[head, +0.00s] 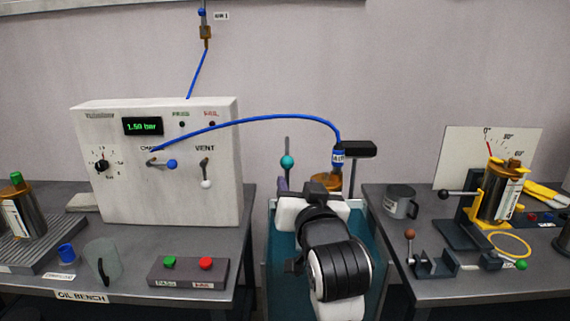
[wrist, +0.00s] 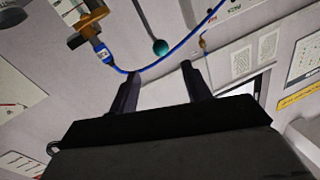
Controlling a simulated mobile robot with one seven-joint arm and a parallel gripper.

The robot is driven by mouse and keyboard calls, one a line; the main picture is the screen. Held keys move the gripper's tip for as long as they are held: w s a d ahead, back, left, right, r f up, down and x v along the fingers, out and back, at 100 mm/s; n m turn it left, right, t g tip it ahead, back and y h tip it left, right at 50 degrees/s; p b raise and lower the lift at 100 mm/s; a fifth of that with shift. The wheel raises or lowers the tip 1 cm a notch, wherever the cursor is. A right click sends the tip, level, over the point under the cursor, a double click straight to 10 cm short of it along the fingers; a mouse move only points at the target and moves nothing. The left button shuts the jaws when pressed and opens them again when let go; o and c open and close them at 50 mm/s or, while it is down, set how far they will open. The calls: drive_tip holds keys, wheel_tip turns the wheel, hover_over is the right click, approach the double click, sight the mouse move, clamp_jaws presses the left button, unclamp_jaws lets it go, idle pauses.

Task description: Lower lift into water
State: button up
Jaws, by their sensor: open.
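The teal tank (head: 280,275) stands between the two benches, with my arm over it. A rod with a teal ball knob (head: 287,161) rises at its back; the knob also shows in the wrist view (wrist: 160,47). A copper-coloured pump part (head: 325,183) hangs above the tank beside a black block (head: 358,149), partly hidden by my arm. The blue hose (head: 270,118) runs to its connector. My gripper (wrist: 158,82) is open and empty. In the wrist view the knob appears beyond the fingertips, between them, apparently not touched. My arm mostly hides the water surface.
The left bench carries a white panel (head: 160,195) reading 1.50 bar, a button box (head: 188,272) and a clear jug (head: 103,262). The right bench holds a grey mug (head: 400,202), a yellow tilt stand (head: 490,200) and a clamp fixture (head: 437,264). The hose arches near my gripper.

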sight(288, 165)
drive_tip(key=w, duration=0.3)
drive_tip(key=w+a+p, duration=0.1)
drive_tip(key=w, duration=0.3)
drive_tip(key=w+a, duration=0.1)
drive_tip(key=w, duration=0.3)
drive_tip(key=shift+w+a+p, duration=0.15)
drive_tip(key=shift+p, duration=0.2)
drive_tip(key=shift+c, duration=0.3)
clamp_jaws()
